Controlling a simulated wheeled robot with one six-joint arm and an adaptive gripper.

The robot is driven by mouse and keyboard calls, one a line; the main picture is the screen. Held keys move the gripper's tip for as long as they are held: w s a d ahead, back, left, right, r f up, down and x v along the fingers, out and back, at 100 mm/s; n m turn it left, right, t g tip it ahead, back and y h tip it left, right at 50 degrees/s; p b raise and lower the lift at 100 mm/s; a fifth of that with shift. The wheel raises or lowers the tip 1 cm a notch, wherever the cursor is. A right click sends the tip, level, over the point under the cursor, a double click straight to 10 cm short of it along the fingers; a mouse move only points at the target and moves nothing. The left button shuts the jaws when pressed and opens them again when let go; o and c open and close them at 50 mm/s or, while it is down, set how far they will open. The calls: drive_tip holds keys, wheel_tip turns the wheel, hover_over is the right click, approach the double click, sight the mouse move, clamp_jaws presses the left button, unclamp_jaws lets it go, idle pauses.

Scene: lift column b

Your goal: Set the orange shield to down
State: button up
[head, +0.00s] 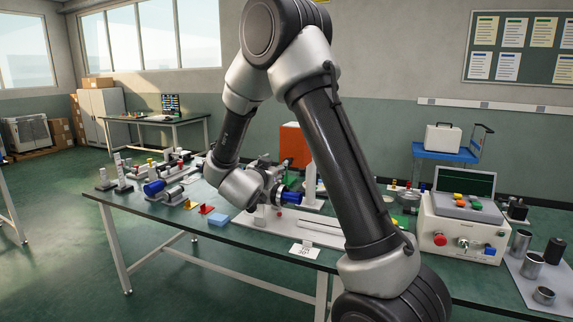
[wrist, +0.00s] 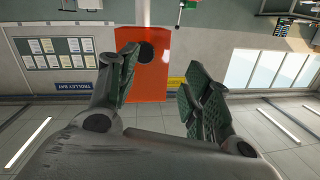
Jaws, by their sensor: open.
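The orange shield (head: 294,144) is a flat panel standing upright behind the workbench's middle, next to a white post (head: 309,172); my arm hides part of that area. In the wrist view, which is upside down, the orange shield (wrist: 146,82) shows beyond the fingers, with a dark round spot and the white post (wrist: 144,10) at its end. My gripper (wrist: 160,88) is open, with nothing between its fingers. The shield lies beyond the fingers and looks apart from them. In the head view my gripper (head: 272,181) is small and partly hidden over the bench.
The green workbench (head: 150,212) carries blue and grey fixtures at left, a white rail (head: 322,232) in the middle and a control box (head: 458,232) at right. Metal cups stand at the right end. A blue trolley (head: 440,155) stands behind. Floor at front left is clear.

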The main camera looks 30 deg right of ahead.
drive_tip(key=w+d, duration=0.1)
drive_tip(key=d, duration=0.1)
drive_tip(key=w+d+h, duration=0.1)
drive_tip(key=d, duration=0.1)
drive_tip(key=w+d+f+g+h, duration=0.1)
drive_tip(key=d, duration=0.2)
drive_tip(key=shift+w+m, duration=0.3)
drive_tip(key=shift+m, duration=0.1)
clamp_jaws()
